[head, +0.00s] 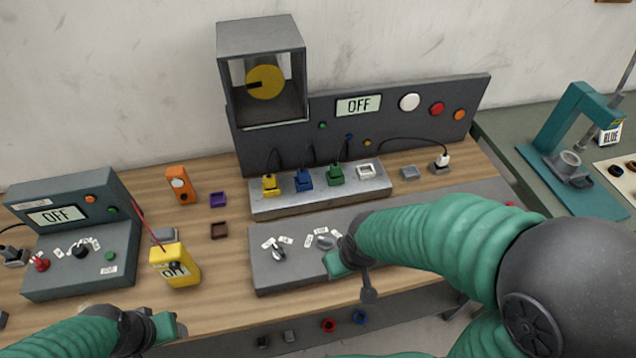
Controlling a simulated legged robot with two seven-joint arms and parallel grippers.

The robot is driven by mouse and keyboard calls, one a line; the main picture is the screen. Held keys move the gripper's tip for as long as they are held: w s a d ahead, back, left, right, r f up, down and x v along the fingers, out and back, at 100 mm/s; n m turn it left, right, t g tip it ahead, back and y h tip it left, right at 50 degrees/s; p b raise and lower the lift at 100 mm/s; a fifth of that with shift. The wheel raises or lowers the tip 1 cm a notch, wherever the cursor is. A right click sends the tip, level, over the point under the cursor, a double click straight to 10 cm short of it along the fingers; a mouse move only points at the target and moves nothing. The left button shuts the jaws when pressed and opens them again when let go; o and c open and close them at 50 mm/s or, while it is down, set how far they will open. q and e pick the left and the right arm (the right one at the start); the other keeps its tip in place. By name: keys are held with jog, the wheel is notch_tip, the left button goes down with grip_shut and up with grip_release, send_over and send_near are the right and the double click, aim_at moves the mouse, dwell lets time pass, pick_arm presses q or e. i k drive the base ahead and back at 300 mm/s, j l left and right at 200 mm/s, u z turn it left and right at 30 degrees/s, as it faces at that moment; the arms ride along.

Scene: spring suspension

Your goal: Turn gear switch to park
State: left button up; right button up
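A grey control panel (268,280) lies flat at the front middle of the bench in the head view. It carries a left lever knob (279,253) and a right lever knob (325,241), each with small white labels around it. The labels are too small to read, so I cannot tell which knob is the gear switch. My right gripper (350,268) is at the panel, just right of and in front of the right knob. Whether it touches the knob is unclear, and its opening is hidden. My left gripper (172,328) is low near the bench's front edge, away from the panel.
A dark console (400,125) with an OFF display stands behind a row of coloured plugs (303,180). A yellow meter (175,263) and a grey OFF box (75,220) stand at the left. Bare wood (220,285) shows left of the panel.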

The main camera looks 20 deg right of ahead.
aim_at(325, 244)
jog(key=z, duration=0.75)
